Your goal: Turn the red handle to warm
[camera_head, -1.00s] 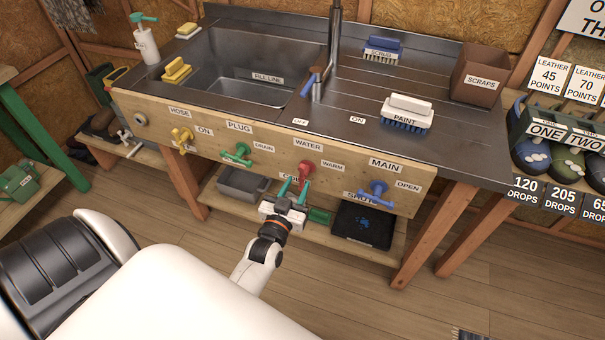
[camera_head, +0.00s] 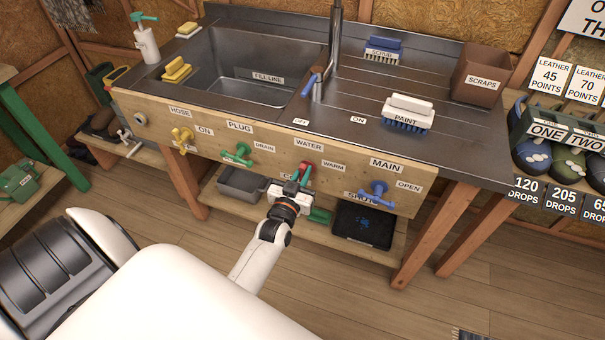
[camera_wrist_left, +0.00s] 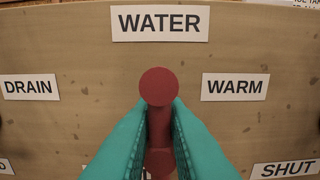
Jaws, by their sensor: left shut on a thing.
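The red handle (camera_head: 304,166) is on the wooden front board of the sink, under the WATER label (camera_head: 308,146). The WARM label (camera_head: 333,166) is to its right. In the left wrist view the red handle (camera_wrist_left: 158,120) points straight down from its round hub. My left gripper (camera_head: 298,180) has its teal fingers on both sides of the handle's lower part, and it is shut on it. The fingertips also show in the left wrist view (camera_wrist_left: 159,110). The label under the handle is mostly hidden by the gripper. My right gripper is not in view.
A green handle (camera_head: 238,155) is to the left and a blue handle (camera_head: 377,193) to the right on the same board. A yellow tap (camera_head: 182,138) is farther left. A shelf below holds a grey tub (camera_head: 240,184) and a black tray (camera_head: 362,226).

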